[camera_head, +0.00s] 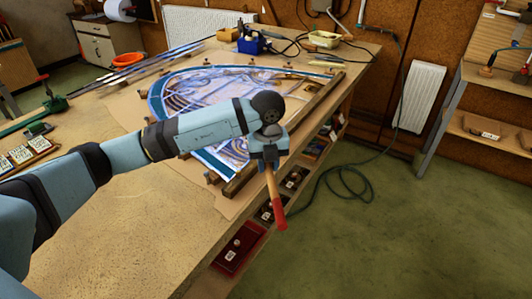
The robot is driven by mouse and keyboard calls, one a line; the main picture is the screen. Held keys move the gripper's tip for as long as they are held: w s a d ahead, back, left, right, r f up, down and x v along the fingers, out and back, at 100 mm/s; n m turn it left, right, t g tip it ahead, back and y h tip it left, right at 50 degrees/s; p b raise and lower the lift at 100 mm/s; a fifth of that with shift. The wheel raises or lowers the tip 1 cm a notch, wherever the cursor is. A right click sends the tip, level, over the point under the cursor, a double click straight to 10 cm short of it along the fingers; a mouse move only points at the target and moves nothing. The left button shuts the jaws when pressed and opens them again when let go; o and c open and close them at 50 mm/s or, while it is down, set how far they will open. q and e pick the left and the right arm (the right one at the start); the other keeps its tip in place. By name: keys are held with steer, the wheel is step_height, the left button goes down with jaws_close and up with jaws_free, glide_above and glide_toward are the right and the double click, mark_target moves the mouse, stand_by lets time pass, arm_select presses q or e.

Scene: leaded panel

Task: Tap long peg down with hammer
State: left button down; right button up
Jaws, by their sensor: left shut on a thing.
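My left gripper (269,157) is shut on the hammer (273,187), near the front right edge of the bench. The hammer's wooden handle hangs down from the jaws and ends in a red grip, out over the bench's front edge. The hammer's head is hidden or cannot be told apart from my gripper. The leaded panel (185,88) lies flat on the bench behind my left arm, which covers part of it. Small pegs or blocks stand around its border; I cannot tell which is the long peg. My right gripper is not in view.
The bench (130,240) is bare at the front left. Wooden strips (312,97) edge the panel on the right. A blue box (250,42), a yellow block and a pale tray (324,40) stand at the back. Shelves with boxes lie below the front edge.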

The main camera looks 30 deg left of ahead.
arm_select(q)
steer(key=n, duration=0.3)
steer(key=r+n+p, duration=0.1)
steer(key=n, duration=0.2)
steer(key=shift+a+r+n, duration=0.15)
steer(key=shift+r+n, duration=0.05)
steer(key=shift+n, duration=0.1)
steer(key=shift+r+n, duration=0.15)
steer(key=shift+n, duration=0.95)
steer(key=shift+f+n+b, duration=0.3)
steer(key=shift+f+b, duration=0.6)
steer(key=shift+f, duration=0.55)
steer(key=shift+a+f+b, duration=0.1)
steer(key=shift+f+b, duration=0.3)
steer(key=shift+f, duration=0.25)
steer(key=shift+r, duration=0.1)
steer(key=shift+d, duration=0.2)
